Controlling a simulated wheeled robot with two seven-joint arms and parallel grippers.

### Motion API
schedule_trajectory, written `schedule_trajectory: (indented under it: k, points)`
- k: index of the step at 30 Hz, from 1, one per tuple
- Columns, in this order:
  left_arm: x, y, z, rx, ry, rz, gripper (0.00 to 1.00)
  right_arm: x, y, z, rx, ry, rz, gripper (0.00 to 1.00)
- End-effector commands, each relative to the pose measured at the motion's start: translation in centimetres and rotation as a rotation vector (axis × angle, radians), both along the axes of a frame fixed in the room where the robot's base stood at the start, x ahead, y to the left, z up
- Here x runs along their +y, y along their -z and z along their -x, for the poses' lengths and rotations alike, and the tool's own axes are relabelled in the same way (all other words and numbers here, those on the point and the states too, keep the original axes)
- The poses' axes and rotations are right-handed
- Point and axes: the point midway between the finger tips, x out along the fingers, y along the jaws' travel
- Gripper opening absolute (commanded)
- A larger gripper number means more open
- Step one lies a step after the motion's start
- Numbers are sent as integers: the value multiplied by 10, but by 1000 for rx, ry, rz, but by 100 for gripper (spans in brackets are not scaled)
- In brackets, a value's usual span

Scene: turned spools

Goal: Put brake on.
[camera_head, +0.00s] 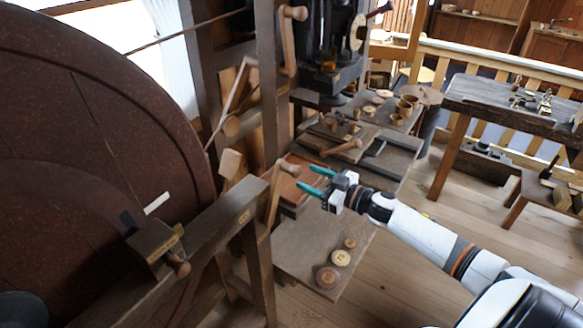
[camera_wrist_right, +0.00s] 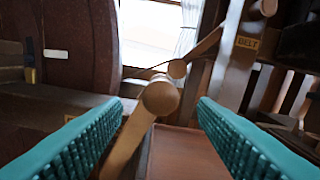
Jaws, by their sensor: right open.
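A wooden lever (camera_head: 274,198) with a round knob (camera_head: 290,169) stands at the end of a dark beam (camera_head: 200,240) beside the large brown wheel (camera_head: 90,130). A small tag, too small to read, is on the beam by it. My right gripper (camera_head: 313,180) is open and empty, with its green fingers pointing at the knob from the right. In the right wrist view the knob (camera_wrist_right: 161,96) shows between the open fingers, apart from both. A dark block (camera_head: 153,242) with a wooden handle sits by the wheel's face. My left gripper is out of view.
Another lever (camera_head: 290,40) is on the post behind; a post tagged BELT (camera_wrist_right: 247,43) shows in the wrist view. A bench with wooden cups (camera_head: 404,108) stands behind my gripper. Several wooden discs (camera_head: 340,258) lie on the board below.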

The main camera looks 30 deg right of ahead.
Motion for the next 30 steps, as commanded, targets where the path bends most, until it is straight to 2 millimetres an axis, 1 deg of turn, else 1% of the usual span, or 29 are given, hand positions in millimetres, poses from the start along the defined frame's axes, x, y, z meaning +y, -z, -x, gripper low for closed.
schedule_trajectory:
  k: [1, 6, 12, 17, 25, 26, 30]
  points:
    - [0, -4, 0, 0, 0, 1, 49, 4, -4, -9, -4, -1, -1, 53]
    - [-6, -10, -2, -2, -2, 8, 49, 13, -4, -33, -3, 0, 0, 53]
    - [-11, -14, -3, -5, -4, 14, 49, 22, -2, -54, -2, 2, -2, 53]
    - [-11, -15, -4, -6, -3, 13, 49, 25, -1, -61, -1, 0, 2, 53]
    - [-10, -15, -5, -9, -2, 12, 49, 26, 0, -62, 1, 0, 1, 53]
    - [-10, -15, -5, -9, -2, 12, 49, 26, 0, -62, 1, 0, 1, 50]
    - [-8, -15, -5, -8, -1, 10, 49, 26, 0, -61, 1, 0, 1, 27]
